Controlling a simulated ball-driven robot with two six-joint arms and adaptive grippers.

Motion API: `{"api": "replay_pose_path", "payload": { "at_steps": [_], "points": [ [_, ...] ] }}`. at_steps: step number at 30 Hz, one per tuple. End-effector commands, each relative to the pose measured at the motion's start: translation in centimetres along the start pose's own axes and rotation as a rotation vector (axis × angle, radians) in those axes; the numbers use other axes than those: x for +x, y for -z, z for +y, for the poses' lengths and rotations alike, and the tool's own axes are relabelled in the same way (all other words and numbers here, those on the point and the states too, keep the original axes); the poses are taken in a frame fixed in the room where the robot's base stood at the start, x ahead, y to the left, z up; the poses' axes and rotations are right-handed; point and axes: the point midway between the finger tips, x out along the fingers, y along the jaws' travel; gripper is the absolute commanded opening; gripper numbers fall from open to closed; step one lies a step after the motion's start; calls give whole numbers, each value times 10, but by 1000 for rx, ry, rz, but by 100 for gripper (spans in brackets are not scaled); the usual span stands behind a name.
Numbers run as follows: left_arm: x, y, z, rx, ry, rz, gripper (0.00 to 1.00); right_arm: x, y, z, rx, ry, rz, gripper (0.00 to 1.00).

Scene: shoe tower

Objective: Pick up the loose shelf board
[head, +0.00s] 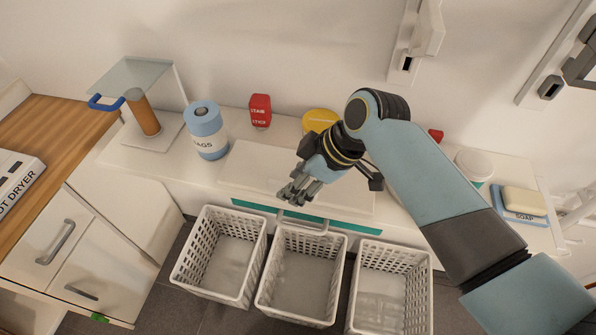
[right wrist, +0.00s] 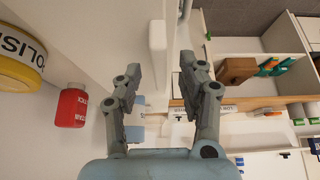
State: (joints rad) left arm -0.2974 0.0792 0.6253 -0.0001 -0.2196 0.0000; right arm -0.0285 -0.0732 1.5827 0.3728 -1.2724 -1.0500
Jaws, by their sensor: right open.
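The loose shelf board appears to be the flat white slab (head: 255,165) lying on the white counter, in the middle of the head view. Its middle is partly hidden by my right gripper (head: 298,190). That gripper is open and empty, with its fingers pointing down over the board's front part; I cannot tell whether they touch it. In the right wrist view the open fingers (right wrist: 158,68) stand apart, with a pale bar-like shape between and beyond them that I cannot identify for sure. My left gripper is not in view.
White baskets (head: 300,275) stand in front, below the counter. A glass-topped stand (head: 150,137) is at left. A soap dish (head: 520,208) is at right.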

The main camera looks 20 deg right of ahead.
Motion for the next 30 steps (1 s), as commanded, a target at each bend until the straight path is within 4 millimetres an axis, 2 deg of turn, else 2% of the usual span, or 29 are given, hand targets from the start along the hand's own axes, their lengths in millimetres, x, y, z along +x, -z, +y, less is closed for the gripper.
{"api": "replay_pose_path", "payload": {
  "at_steps": [1,4,16,30],
  "points": [
    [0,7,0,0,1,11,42,4,0,0,1,2,0,40],
    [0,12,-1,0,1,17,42,7,0,0,1,0,0,40],
    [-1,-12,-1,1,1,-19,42,8,-1,0,1,0,0,40],
    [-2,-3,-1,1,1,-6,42,11,-3,0,1,0,0,40]
  ]
}}
